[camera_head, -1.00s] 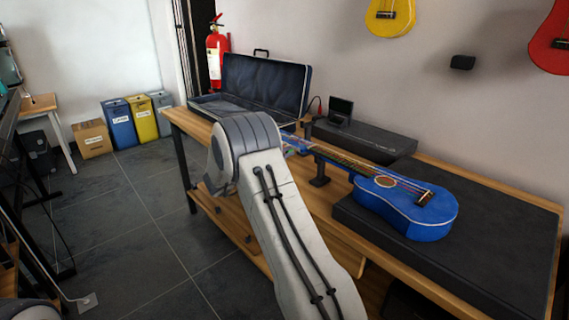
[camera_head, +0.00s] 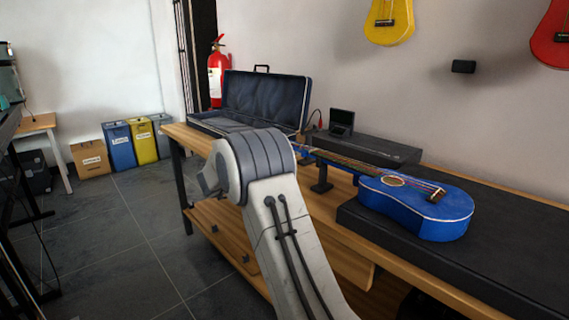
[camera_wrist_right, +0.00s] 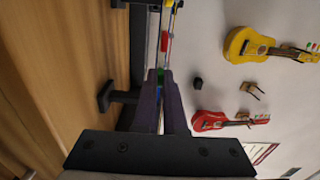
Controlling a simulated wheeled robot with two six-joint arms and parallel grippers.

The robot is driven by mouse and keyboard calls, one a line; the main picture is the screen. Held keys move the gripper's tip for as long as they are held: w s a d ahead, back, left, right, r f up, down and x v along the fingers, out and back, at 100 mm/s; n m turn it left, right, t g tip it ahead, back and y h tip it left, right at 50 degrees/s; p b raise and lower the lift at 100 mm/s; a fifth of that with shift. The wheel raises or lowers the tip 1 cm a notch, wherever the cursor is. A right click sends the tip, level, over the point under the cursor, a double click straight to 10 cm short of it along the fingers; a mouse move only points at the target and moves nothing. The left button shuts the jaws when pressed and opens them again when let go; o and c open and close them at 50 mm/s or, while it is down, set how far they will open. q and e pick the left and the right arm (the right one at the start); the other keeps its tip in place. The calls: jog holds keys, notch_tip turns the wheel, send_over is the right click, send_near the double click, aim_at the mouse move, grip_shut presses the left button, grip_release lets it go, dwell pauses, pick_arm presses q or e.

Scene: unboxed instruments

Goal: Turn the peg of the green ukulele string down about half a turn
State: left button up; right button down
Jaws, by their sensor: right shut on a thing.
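The blue ukulele (camera_head: 425,217) lies on the bench, its body on a dark mat and its neck over a black support, pointing left. My right arm hides its headstock in the head view. In the right wrist view, my right gripper (camera_wrist_right: 159,82) is shut on a small peg at the headstock, with a bit of green (camera_wrist_right: 161,73) showing at the fingertips. The fingers hide most of this peg. A red peg (camera_wrist_right: 164,42) sits just beyond it. The green string cannot be told apart in the head view. My left gripper is in neither view.
An open instrument case (camera_head: 262,98) and a dark flat box (camera_head: 368,147) with a small device (camera_head: 341,122) stand at the back of the bench. A black support (camera_head: 321,178) stands under the neck. Yellow (camera_head: 388,22) and red (camera_head: 552,42) ukuleles hang on the wall.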

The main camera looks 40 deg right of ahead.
dwell(0.4)
jog(key=c, duration=1)
grip_release()
jog(key=a+p, duration=0.1)
jog(key=a, duration=0.9)
jog(key=shift+s+a, duration=0.2)
jog(key=shift+s, duration=0.25)
jog(key=shift+w, duration=0.1)
